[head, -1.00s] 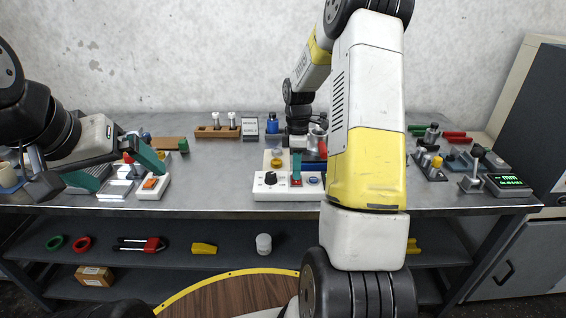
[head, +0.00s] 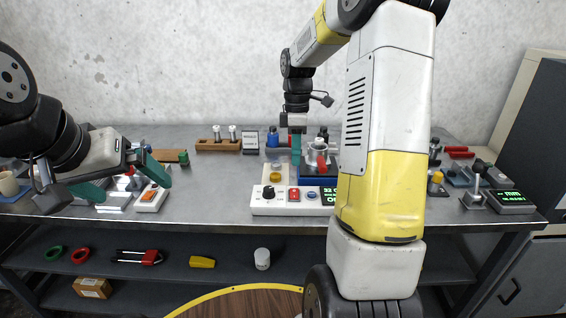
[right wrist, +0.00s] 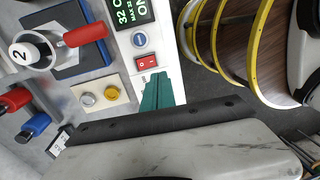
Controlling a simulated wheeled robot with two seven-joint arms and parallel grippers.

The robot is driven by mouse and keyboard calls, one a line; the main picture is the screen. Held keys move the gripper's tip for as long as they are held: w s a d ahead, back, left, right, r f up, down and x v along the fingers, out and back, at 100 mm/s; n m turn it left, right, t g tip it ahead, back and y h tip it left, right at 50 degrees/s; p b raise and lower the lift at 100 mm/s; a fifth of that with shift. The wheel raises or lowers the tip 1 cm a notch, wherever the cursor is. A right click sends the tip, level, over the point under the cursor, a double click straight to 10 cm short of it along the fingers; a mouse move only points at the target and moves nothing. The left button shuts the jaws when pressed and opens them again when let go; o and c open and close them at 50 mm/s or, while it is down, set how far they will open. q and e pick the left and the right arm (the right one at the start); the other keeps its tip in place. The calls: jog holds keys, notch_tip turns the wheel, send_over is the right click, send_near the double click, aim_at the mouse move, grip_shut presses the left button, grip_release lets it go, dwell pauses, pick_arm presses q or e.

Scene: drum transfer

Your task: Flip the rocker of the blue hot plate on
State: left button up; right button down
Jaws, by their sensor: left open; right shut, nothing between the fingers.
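The blue hot plate (head: 313,181) stands right of the middle of the table, also in the right wrist view (right wrist: 82,54). A vessel with a red handle and a "2" on its lid stands on it. The white control panel (head: 272,207) in front has a black knob, a red rocker (head: 294,194), a blue button and a lit display reading "32 C" and "ON". The rocker also shows in the right wrist view (right wrist: 146,63). My right gripper (head: 296,160) is shut and empty, raised above and behind the rocker. My left gripper (head: 122,180) is open, near a white box with an orange rocker (head: 149,197).
A beige plate with silver and yellow knobs (head: 275,174) lies behind the panel. A small device with a green display (head: 510,200) sits at the right. Bare table lies between the orange-rocker box and the panel.

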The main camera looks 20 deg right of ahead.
jog(key=shift+s+a+r, duration=0.1)
jog(key=shift+s+r, duration=0.1)
jog(key=shift+r, duration=1)
jog(key=s+a+r+m+t+y, duration=0.1)
jog(key=s+a+r+m+t, duration=0.2)
jog(key=s+m, duration=0.4)
jog(key=s+a+r+m+t, duration=0.4)
jog(key=s+r+m, duration=0.2)
jog(key=s, duration=0.7)
jog(key=shift+s+a+r+m+t+y, duration=0.2)
jog(key=shift+s+m+t+y, duration=0.2)
jog(key=shift+m, duration=0.2)
